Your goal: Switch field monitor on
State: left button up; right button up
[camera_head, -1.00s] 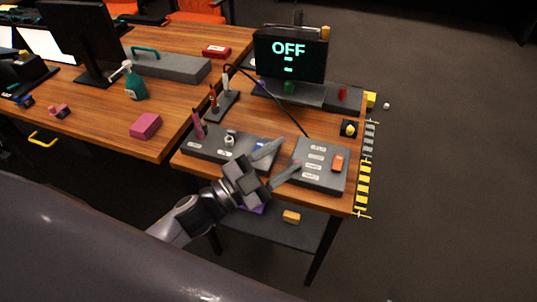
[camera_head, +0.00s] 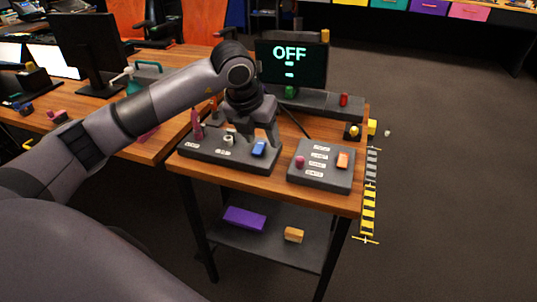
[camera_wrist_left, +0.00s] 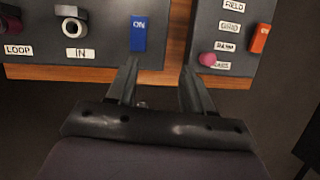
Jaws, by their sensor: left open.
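The monitor (camera_head: 290,65) shows "OFF" in green. The left dark panel (camera_head: 213,155) carries a blue switch (camera_head: 259,149), labelled "ON" in the left wrist view (camera_wrist_left: 138,34). The right panel (camera_head: 320,177) has several white labels, a pink knob (camera_head: 300,161) and an orange switch (camera_head: 343,160). In the left wrist view the top label reads "FIELD" (camera_wrist_left: 234,6); the pink knob (camera_wrist_left: 208,59) is beside the lower labels. My left gripper (camera_head: 258,138) is open and empty near the blue switch; I see no contact. My right gripper is not in view.
Upright pink and red handles (camera_head: 197,120) stand behind the left panel. A black cable (camera_head: 297,122) crosses the table. A lower shelf holds a purple block (camera_head: 244,217) and an orange block (camera_head: 293,235).

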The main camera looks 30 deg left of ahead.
aim_at(259, 147)
pick_arm(q)
jog(key=shift+w+a+r+n+y, duration=0.15)
jog(key=shift+a+r+y, duration=0.15)
jog(key=shift+a, duration=0.35)
jog(key=shift+w+a+r+n+y, duration=0.1)
jog(key=shift+a+r+n+y, duration=0.1)
jog(key=shift+a+y, duration=0.3)
jog(key=x, duration=0.7)
jog(key=shift+a+b, duration=0.1)
jog(key=shift+b, duration=0.25)
jog(key=shift+r, duration=0.1)
